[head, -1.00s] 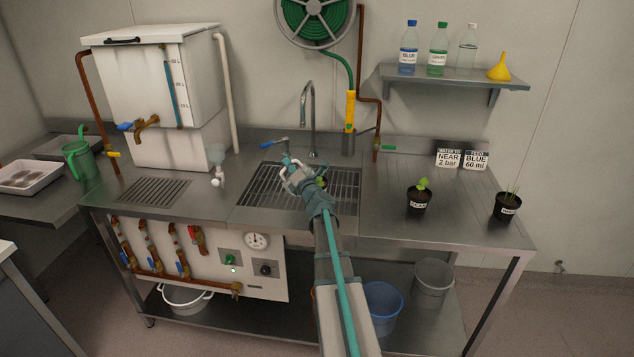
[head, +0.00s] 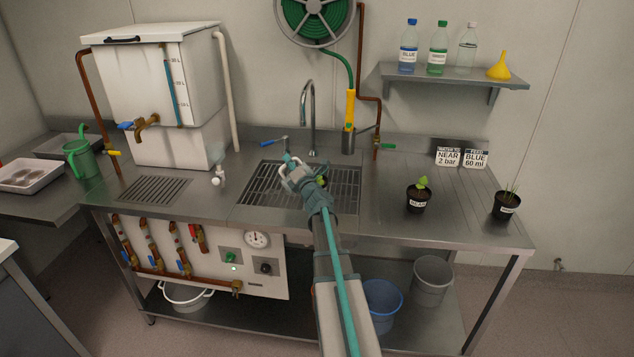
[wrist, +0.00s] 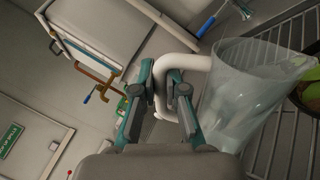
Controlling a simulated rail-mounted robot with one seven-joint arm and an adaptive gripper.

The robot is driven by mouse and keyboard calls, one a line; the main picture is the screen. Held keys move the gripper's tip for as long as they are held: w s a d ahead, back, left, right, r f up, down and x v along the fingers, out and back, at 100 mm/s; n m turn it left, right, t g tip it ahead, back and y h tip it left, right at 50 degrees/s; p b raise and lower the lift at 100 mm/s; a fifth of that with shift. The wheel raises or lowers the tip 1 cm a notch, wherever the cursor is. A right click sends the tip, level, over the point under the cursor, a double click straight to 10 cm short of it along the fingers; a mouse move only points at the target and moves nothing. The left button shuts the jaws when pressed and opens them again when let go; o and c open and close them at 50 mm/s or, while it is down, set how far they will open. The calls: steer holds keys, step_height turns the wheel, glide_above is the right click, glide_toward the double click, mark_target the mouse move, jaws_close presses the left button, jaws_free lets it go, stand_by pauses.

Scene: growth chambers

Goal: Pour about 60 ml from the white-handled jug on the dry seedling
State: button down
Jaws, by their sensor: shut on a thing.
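My gripper (head: 290,168) is over the sink grating in the head view. In the wrist view my gripper (wrist: 165,90) is shut on the white handle of a clear jug (wrist: 250,85). The jug looks tilted in that view; how much liquid it holds I cannot tell. A pot with a green plant (wrist: 314,90) shows partly at the right edge, beyond the jug; a bit of green (head: 323,181) shows behind my gripper in the head view. A small leafy seedling (head: 418,196) and a grassy one (head: 507,204) stand in black pots on the right worktop. I cannot tell which seedling is dry.
The sink grating (head: 345,190) lies under my gripper, with a tap (head: 310,110) behind. Signs (head: 475,158) read "NEAR 2 bar" and "BLUE 60 ml". A shelf (head: 455,80) holds bottles and a yellow funnel. A green jug (head: 80,160) stands at left. The right worktop is mostly clear.

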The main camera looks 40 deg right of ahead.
steer(key=shift+s+d+m+p, duration=0.15)
steer(key=shift+d+m+p, duration=0.3)
steer(key=shift+m, duration=0.55)
stand_by(1.9)
steer(key=a+f+n+b, duration=0.1)
steer(key=n, duration=0.1)
steer(key=a+f+n+b, duration=0.1)
steer(key=n+b, duration=0.1)
steer(key=shift+w+f, duration=0.1)
steer(key=shift+w, duration=0.2)
steer(key=shift+w+a+r+n+y, duration=0.15)
steer(key=shift+a+r+n+y, duration=0.2)
steer(key=shift+n, duration=0.25)
steer(key=shift+a+n, duration=0.15)
steer(key=shift+n, duration=0.25)
steer(key=f+b, duration=0.1)
steer(key=a+f+n+b, duration=0.1)
steer(key=f+b, duration=0.1)
steer(key=shift+w+a+n+y, duration=0.25)
steer(key=shift+w+n, duration=0.05)
steer(key=shift+a+f+g, duration=0.1)
steer(key=shift+f+g, duration=0.05)
steer(key=shift+g, duration=0.15)
